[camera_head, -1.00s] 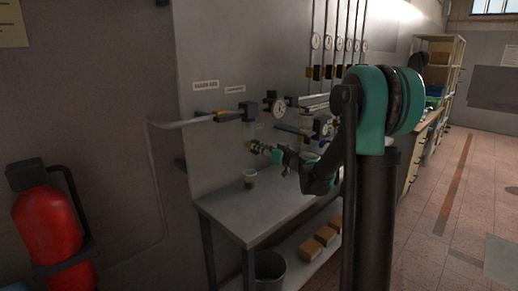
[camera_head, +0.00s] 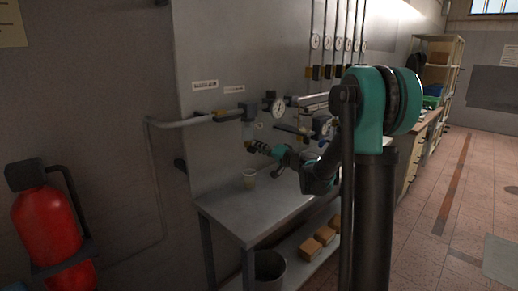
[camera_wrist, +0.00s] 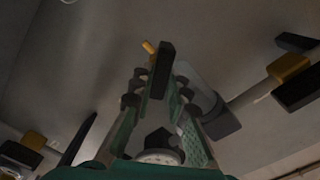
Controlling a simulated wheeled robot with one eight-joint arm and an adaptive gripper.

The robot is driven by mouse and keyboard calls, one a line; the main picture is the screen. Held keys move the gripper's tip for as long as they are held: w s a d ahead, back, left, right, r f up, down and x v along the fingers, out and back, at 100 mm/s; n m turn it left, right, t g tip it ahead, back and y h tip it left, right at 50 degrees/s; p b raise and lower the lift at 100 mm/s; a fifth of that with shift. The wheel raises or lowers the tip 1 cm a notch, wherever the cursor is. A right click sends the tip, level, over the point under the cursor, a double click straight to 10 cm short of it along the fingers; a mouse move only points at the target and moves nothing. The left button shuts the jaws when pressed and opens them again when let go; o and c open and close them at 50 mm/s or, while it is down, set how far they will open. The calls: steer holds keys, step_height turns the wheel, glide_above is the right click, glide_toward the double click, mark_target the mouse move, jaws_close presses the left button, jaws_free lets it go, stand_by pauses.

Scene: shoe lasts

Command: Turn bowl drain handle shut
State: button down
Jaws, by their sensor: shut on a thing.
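My gripper (camera_head: 252,146) is raised to the wall panel, below the dark block on the grey pipe. In the wrist view, my gripper's green-sided fingers (camera_wrist: 159,82) are closed around a narrow black handle (camera_wrist: 163,58). The handle stands between the fingertips and runs out past them. A small yellow-orange piece (camera_wrist: 148,46) shows beside its far end. A grey see-through body with a dark end (camera_wrist: 218,118), perhaps the bowl, lies to the right of the fingers. In the head view the handle is too small and covered to make out.
Gauges (camera_head: 273,104) and valves line the panel to the right. A red extinguisher (camera_head: 46,225) hangs at left. A bucket (camera_head: 269,268) and boxes (camera_head: 318,241) sit below.

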steer(key=m, duration=0.6)
steer(key=shift+d+f+m, duration=0.1)
steer(key=shift+f+m, duration=0.1)
steer(key=shift+m, duration=0.2)
stand_by(0.4)
steer(key=c, duration=1.5)
jaws_free()
steer(key=v, duration=1.2)
